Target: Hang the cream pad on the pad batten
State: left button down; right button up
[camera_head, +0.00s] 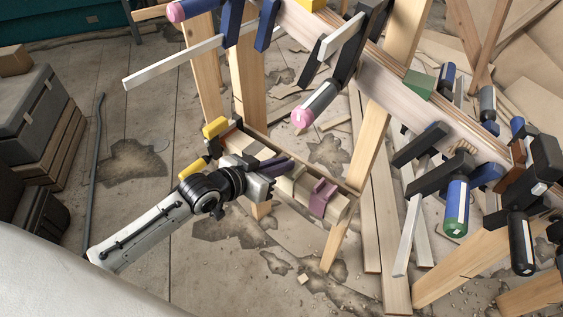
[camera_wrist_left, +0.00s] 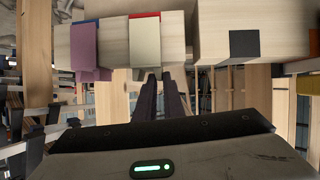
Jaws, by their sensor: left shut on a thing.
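My left gripper (camera_head: 277,165) reaches in from the left at the pad batten (camera_head: 338,208), a pale wooden bar between the posts. In the left wrist view its two dark fingers (camera_wrist_left: 162,97) are close together and point at a cream pad (camera_wrist_left: 146,42), shut on it. This pad lies against the batten's face, with a red strip along its top. Whether it rests on the batten is unclear. A mauve pad (camera_head: 322,197) hangs over the batten beside it and also shows in the left wrist view (camera_wrist_left: 90,47). My right gripper is not in view.
Yellow pieces (camera_head: 215,128) sit at the batten's left end. Wooden posts (camera_head: 250,80) frame it. Grey and wooden crates (camera_head: 35,120) stand far left. Cracked floor lies open between.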

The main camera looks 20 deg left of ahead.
pick_arm(q)
jog(key=c, duration=1.8)
grip_release()
jog(key=shift+s, duration=0.15)
jog(key=p+v, duration=0.1)
jog(key=v, duration=0.9)
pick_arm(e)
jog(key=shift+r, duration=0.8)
pick_arm(q)
jog(key=shift+a, duration=0.1)
